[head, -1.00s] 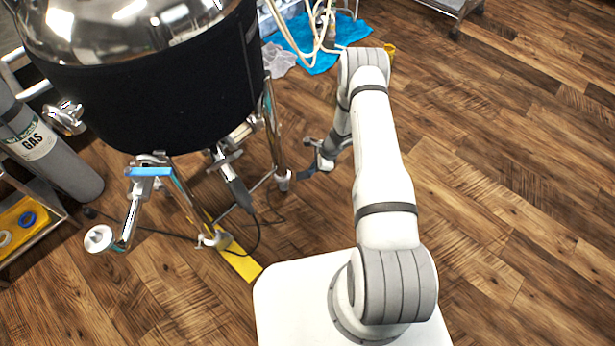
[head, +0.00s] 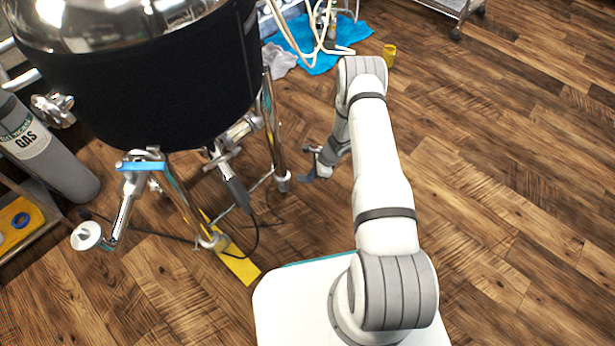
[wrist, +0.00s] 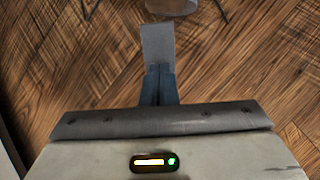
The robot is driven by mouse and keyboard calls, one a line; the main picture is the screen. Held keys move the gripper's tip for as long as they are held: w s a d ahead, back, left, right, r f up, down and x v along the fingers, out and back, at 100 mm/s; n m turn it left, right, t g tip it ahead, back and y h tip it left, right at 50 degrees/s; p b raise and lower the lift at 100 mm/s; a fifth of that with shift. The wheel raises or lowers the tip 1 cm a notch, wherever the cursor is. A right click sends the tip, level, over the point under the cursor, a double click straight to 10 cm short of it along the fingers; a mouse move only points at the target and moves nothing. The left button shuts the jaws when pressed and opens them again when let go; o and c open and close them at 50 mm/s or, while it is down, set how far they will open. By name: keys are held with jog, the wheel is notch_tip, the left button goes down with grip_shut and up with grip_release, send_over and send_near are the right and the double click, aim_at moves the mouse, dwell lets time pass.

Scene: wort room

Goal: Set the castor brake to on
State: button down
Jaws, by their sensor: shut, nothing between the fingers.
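My gripper (head: 305,179) is shut with nothing in it. It hangs low over the wood floor, just right of the kettle's metal legs, apart from them. In the wrist view its fingers (wrist: 158,82) are together and point at the floor, with a grey flat piece at their far end. I cannot make out a castor brake lever in either view. A castor (head: 456,33) shows under a metal cart (head: 452,6) at the top right, far from my gripper; its brake is too small to tell. Part of a rounded object (wrist: 172,5) is cut off at the wrist view's top edge.
A large black-jacketed kettle (head: 150,95) on metal legs fills the left, with a valve and a cable beneath. A gas cylinder (head: 45,150) stands at far left. The right floor is open.

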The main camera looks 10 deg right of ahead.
jog(key=shift+s+d+r, duration=0.15)
jog(key=shift+d+r, duration=0.1)
jog(key=shift+d, duration=0.5)
jog(key=shift+s+d+r, duration=0.1)
jog(key=shift+d+r, duration=0.15)
jog(key=shift+d, duration=0.5)
jog(key=shift+r, duration=0.15)
jog(key=p+v, duration=0.3)
jog(key=v, duration=0.4)
jog(key=shift+d+r, duration=0.15)
jog(key=shift+r, duration=0.1)
